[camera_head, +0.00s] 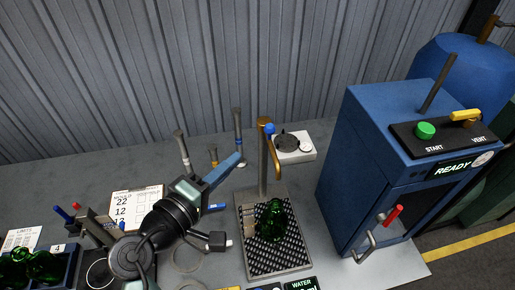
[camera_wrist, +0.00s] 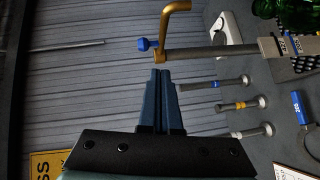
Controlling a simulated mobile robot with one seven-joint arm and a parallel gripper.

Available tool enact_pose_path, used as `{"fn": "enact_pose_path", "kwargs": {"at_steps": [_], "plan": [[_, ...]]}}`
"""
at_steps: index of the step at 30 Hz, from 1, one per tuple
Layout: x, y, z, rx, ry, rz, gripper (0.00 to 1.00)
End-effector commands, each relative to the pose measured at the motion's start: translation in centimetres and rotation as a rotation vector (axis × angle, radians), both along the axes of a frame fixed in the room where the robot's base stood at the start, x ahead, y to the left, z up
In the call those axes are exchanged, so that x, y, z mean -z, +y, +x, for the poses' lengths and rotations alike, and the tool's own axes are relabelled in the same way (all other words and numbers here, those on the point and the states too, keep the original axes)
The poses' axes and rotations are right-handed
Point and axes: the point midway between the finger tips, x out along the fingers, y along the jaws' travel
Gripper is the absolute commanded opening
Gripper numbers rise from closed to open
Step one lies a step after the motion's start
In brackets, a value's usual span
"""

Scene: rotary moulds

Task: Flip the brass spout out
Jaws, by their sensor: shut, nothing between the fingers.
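The brass spout (camera_head: 276,155) is a bent tube at the top of an upright grey post (camera_head: 262,170). A blue knob (camera_head: 270,129) sits beside the spout's joint. In the wrist view the spout (camera_wrist: 176,20), its blue knob (camera_wrist: 145,44) and the post (camera_wrist: 215,51) lie just beyond my fingertips. My gripper (camera_head: 237,157) is shut and empty, to the left of the post and a little below the spout. Its blue fingers (camera_wrist: 161,74) point towards the spout's joint and seem apart from it.
A white device with a round dark plate (camera_head: 292,146) is behind the post. A blue cabinet (camera_head: 350,150) stands on the right. A holder with green bottles (camera_head: 38,265) is at the lower left.

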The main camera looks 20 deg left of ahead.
Motion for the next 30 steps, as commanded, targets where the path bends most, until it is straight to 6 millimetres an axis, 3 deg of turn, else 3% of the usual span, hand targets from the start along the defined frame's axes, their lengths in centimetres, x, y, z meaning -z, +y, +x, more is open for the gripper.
{"fn": "enact_pose_path", "kwargs": {"at_steps": [4, 9, 15, 30], "plan": [[0.1, -0.6, 3.1, 0.002, 0.001, -0.001, 0.00], [0.6, -2.8, 4.2, 0.002, 0.001, 0.000, 0.00], [1.1, -3.7, 4.8, 0.000, 0.001, 0.000, 0.00], [1.2, -3.8, 5.0, -0.012, -0.001, 0.001, 0.00]]}}
